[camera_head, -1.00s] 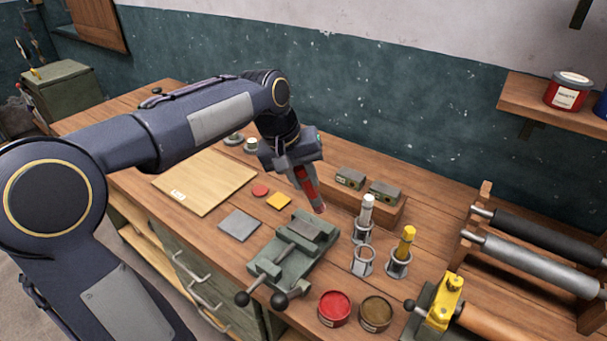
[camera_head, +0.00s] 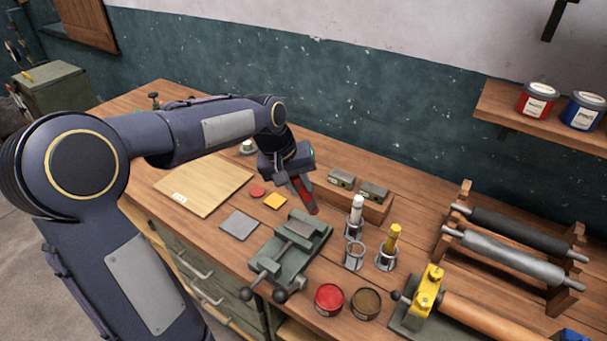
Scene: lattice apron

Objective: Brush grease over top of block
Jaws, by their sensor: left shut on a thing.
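My left gripper (camera_head: 299,182) is shut on a red brush (camera_head: 305,195), which points down and tilts to the right. The brush's lower end is over or just behind the far end of the green-grey vise (camera_head: 267,252). I cannot tell whether it touches anything. A flat grey block (camera_head: 299,227) sits in the vise, its top facing up and clear in view. An open tin with brown content (camera_head: 366,302), perhaps grease, stands right of the vise, beside an open tin of red (camera_head: 329,298). My right gripper is not in view.
A white-handled brush (camera_head: 356,208) and a yellow one (camera_head: 393,237) stand in holders near an empty holder (camera_head: 354,256). Rollers on a rack (camera_head: 510,255) fill the right. A board (camera_head: 204,184) and a grey plate (camera_head: 239,225) lie at left. Two small blocks sit on a wooden stand (camera_head: 375,208).

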